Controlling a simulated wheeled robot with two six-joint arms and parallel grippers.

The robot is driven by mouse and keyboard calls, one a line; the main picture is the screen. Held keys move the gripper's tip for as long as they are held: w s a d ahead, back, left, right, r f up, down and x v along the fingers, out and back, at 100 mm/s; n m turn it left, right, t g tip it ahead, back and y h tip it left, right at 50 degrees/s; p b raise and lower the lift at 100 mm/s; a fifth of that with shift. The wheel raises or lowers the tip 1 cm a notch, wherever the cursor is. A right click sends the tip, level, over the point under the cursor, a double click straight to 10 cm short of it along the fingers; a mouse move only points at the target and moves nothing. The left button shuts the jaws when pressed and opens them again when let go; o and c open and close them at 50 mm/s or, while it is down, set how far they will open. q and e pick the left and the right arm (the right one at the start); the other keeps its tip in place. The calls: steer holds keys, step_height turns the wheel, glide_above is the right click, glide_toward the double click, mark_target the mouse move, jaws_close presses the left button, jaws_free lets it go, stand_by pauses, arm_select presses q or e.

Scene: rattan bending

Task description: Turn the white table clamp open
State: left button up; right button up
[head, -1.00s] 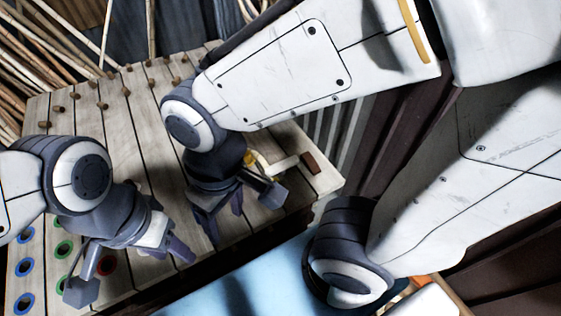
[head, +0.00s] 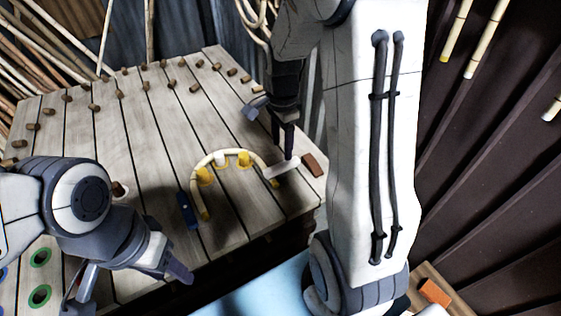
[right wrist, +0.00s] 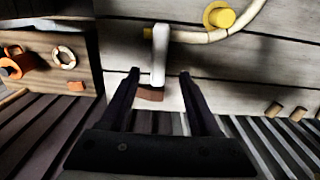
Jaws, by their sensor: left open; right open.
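The white table clamp (head: 284,169) lies near the right edge of the wooden table, beside one end of a bent rattan strip (head: 196,178). A brown block (head: 313,165) sits at its outer end. In the right wrist view the white clamp (right wrist: 160,56) is a short white bar between and beyond my fingertips, with the brown block (right wrist: 150,94) at its near end. My right gripper (head: 282,143) is open and empty, pointing down just above the clamp. My left gripper (head: 172,268) is open and empty over the table's front edge.
The rattan arches around yellow pegs (head: 243,159). A blue block (head: 187,211) lies by its left end. Several wooden pegs (head: 146,86) stand across the table (head: 135,135). Coloured rings (head: 40,257) are at front left. Another wooden surface (head: 425,275) with an orange piece is at lower right.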

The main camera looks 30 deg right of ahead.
mark_target(281, 164)
step_height(281, 164, down, 7)
steer(key=shift+f+b, duration=0.1)
steer(key=shift+b, duration=0.2)
jaws_close()
